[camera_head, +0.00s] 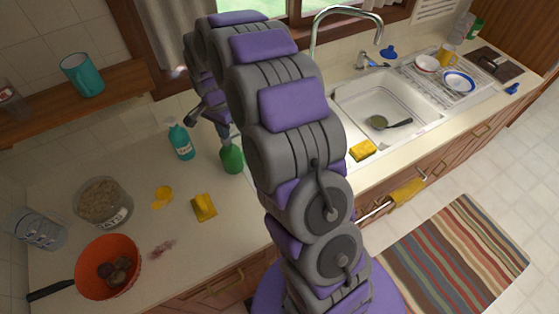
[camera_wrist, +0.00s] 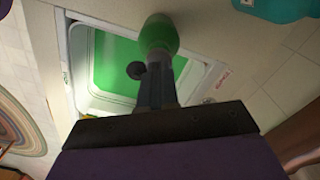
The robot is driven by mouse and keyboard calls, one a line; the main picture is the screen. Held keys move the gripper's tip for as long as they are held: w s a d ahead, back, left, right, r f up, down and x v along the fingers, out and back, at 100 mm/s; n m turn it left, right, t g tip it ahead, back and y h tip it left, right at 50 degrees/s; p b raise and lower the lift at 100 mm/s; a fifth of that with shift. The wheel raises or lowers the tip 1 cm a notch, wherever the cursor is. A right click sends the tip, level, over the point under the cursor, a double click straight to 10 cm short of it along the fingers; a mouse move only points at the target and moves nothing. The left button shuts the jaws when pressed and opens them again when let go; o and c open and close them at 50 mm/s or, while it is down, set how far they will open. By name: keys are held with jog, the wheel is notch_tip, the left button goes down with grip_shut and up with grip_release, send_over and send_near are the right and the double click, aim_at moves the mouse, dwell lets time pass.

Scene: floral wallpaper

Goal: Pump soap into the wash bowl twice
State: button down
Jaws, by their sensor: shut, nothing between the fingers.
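A green bottle (camera_head: 232,159) stands on the counter left of my arm. My gripper (camera_head: 225,137) points down at its top, with fingers shut and nothing between them. In the wrist view, the shut fingers (camera_wrist: 160,65) end at the green bottle (camera_wrist: 158,35); I cannot tell whether they touch it. A teal pump bottle (camera_head: 180,142) stands to its left and shows partly in the wrist view (camera_wrist: 275,8). A white-rimmed square basin with green inside (camera_wrist: 78,62) is beside the bottle in the wrist view. My arm seems to hide it in the head view; whether it is the wash bowl is unclear.
A sink (camera_head: 350,118) with a ladle-like utensil is at the right, a yellow sponge (camera_head: 362,150) on its front edge. An orange bowl (camera_head: 88,262), a glass bowl (camera_head: 102,200) and a yellow item (camera_head: 204,207) stand left. A wooden shelf (camera_head: 120,88) is above.

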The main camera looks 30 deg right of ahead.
jog(key=shift+f, duration=1)
jog(key=shift+r, duration=1.4)
jog(key=shift+r, duration=0.1)
jog(key=shift+r+p, duration=1.05)
jog(key=shift+r, duration=1.85)
